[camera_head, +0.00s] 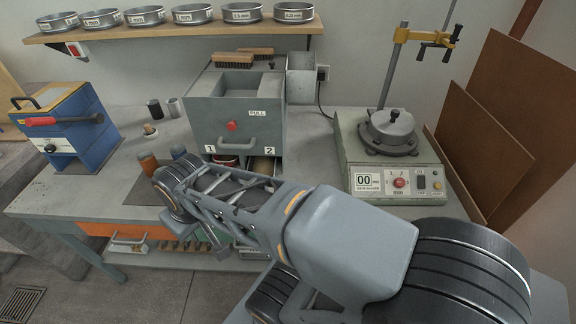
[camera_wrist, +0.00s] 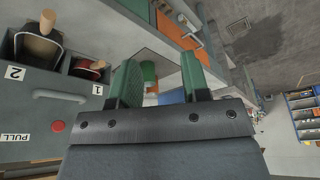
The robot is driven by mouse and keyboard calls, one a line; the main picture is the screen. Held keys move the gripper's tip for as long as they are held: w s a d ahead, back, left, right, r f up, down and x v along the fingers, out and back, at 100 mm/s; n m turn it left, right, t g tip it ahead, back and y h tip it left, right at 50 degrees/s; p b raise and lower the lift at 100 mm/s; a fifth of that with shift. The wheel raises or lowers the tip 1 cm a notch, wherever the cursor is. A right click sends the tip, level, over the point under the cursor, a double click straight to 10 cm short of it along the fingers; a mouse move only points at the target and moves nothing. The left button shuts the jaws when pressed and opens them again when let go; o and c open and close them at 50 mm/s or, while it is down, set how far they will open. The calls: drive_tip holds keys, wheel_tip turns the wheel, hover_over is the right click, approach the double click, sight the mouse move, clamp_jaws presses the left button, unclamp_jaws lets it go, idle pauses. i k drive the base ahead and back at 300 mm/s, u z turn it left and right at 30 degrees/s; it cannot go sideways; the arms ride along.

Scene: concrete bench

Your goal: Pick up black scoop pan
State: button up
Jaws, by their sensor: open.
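In the wrist view, a dark scoop-like pan with a wooden handle (camera_wrist: 40,42) lies in the slot marked 2 of the grey box (camera_wrist: 30,110). A dark item with a red rim (camera_wrist: 88,67) lies in the slot marked 1. I cannot tell for sure which is the black scoop pan. In the head view, the box (camera_head: 232,110) stands on the bench, with a red-rimmed item (camera_head: 226,160) and a wooden handle (camera_head: 262,165) at its slots. My gripper (camera_wrist: 162,78) has its two green fingers apart with nothing gripped, beside the slots.
A blue sample splitter (camera_head: 68,130) stands at the left of the bench. A sieve shaker (camera_head: 385,155) with a clamp stand is at the right. Sieves (camera_head: 192,14) line the shelf above. Small bottles (camera_head: 155,109) stand left of the box.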

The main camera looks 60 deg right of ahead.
sight(266, 166)
drive_tip(key=u, duration=1)
drive_tip(key=k, duration=0.4)
drive_tip(key=u, duration=0.15)
